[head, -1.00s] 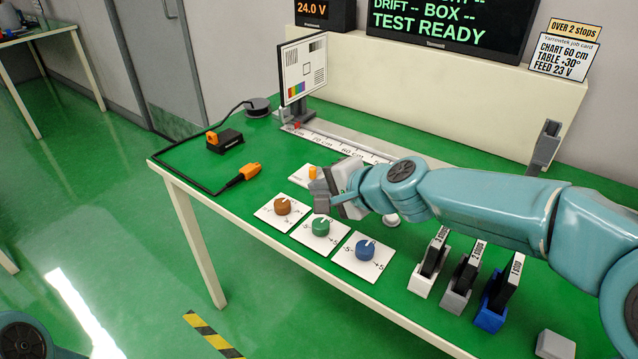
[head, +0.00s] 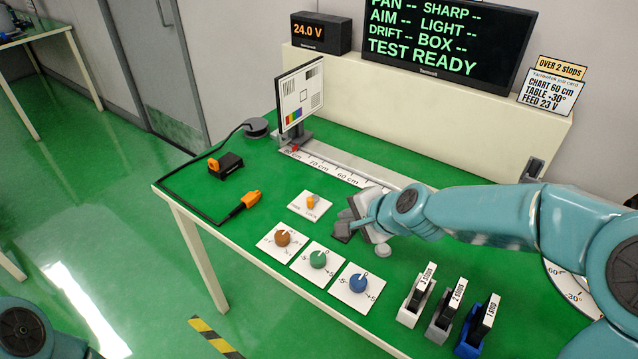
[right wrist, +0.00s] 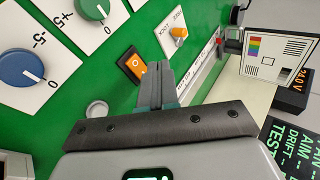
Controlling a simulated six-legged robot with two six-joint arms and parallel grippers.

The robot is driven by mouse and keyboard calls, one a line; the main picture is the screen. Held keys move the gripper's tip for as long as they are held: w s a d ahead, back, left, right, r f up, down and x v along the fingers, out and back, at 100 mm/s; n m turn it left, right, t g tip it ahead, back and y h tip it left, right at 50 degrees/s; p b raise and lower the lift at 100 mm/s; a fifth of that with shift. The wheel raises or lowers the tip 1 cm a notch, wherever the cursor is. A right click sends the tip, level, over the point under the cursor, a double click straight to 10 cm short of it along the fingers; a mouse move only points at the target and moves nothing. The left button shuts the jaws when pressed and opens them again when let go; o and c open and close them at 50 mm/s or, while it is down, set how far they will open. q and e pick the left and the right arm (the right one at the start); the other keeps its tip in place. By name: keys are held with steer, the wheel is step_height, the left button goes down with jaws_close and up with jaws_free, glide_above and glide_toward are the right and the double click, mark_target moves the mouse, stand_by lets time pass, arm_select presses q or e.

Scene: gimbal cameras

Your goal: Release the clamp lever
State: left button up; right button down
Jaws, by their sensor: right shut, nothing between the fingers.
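The clamp lever (head: 311,200) is a small orange handle on a white plate (head: 298,204) near the middle of the green bench. It also shows in the right wrist view (right wrist: 179,33), beside lettering that appears to read LOCK and FREE. I cannot tell which mark it points to. My right gripper (head: 345,228) is shut and empty, to the right of the plate and apart from the lever. In the right wrist view its closed fingertips (right wrist: 157,68) are close to an orange rocker switch (right wrist: 131,65). My left gripper is out of view.
Brown (head: 282,238), green (head: 318,259) and blue (head: 358,283) knobs stand on plates in front. A ruled rail (head: 335,172) carries a test chart (head: 300,92) behind. An orange cable plug (head: 244,203) lies left. Upright stop holders (head: 418,298) stand at front right.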

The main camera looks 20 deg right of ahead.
mark_target(312, 206)
steer(key=b+x, duration=0.1)
steer(key=x, duration=0.3)
steer(key=b+x, duration=0.1)
steer(key=x, duration=0.4)
steer(key=shift+w+d+f+b, duration=0.15)
steer(key=shift+w+f+b, duration=0.1)
steer(key=shift+b, duration=0.15)
steer(key=w+p, duration=0.2)
steer(key=w+a+p, duration=0.1)
steer(key=shift+w+r, duration=0.1)
steer(key=shift+r, duration=0.2)
steer(key=shift+w+a+f, duration=0.1)
steer(key=shift+w+a, duration=0.1)
steer(key=shift+w, duration=0.1)
steer(key=shift+f, duration=0.1)
